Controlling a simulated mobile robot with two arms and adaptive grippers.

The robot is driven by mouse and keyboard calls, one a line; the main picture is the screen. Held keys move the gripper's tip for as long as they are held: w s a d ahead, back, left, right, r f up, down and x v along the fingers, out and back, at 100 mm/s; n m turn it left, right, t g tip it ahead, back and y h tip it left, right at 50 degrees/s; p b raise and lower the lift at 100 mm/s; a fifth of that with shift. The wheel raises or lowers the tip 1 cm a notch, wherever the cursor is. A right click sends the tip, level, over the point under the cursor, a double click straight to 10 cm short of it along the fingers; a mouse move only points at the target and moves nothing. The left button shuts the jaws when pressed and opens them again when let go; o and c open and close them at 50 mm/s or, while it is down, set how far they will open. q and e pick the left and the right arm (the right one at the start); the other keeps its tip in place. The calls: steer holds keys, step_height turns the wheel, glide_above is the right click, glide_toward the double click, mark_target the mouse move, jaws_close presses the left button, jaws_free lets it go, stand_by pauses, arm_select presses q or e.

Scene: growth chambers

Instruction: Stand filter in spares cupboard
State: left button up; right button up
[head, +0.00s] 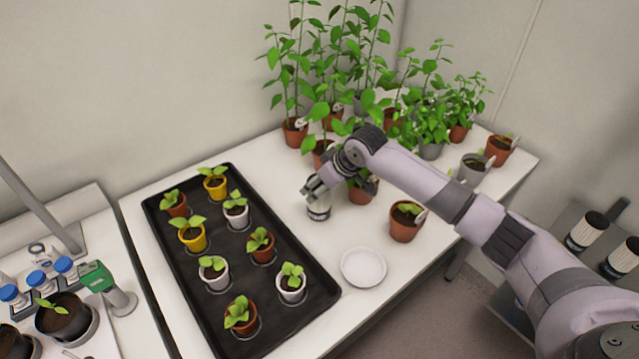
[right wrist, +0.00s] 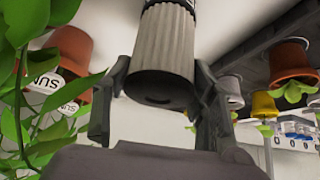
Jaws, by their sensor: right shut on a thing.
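The filter (head: 319,212) is a pale pleated cylinder with dark ends, at the middle of the white table beside the black tray. My right gripper (head: 318,189) is shut on it from above. In the right wrist view the filter (right wrist: 165,45) sits between the two fingers of the gripper (right wrist: 160,90), its dark end with a hole facing the camera. Its other end is cut off by the frame edge, and I cannot tell whether it touches the table. Two similar filters (head: 587,232) (head: 622,257) stand on a grey surface at the right. My left gripper is not in view.
The black tray (head: 160,240) holds several small potted seedlings. A white saucer (head: 363,267) and a brown pot (head: 405,222) stand near the table's front edge. Tall potted plants (head: 330,70) crowd the back. Another bench (head: 75,215) with blue-capped bottles is at left.

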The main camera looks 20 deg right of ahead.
steer(key=shift+f, duration=0.1)
steer(key=o, duration=1.3)
steer(key=shift+c, duration=0.2)
